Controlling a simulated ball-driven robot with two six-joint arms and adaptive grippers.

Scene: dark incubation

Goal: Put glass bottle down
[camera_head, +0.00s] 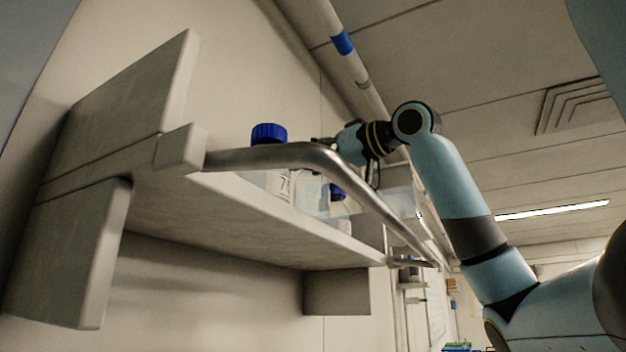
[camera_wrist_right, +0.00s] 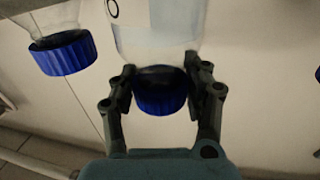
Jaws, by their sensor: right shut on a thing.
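My right gripper (camera_wrist_right: 160,88) is shut on a glass bottle (camera_wrist_right: 160,45) in the right wrist view, its fingers on either side of the neck by the blue cap (camera_wrist_right: 160,98). In the head view the right gripper (camera_head: 322,143) is above the wall shelf (camera_head: 255,215), behind the metal rail. Clear bottles overlap there, so I cannot tell which one is held or whether its base touches the shelf. My left gripper is out of view.
A blue-capped bottle (camera_head: 268,135) stands at the near end of the shelf. Another blue cap (camera_head: 337,190) shows behind the rail (camera_head: 270,156), which runs along the shelf's front. A neighbouring capped bottle (camera_wrist_right: 62,53) is left of the fingers in the wrist view.

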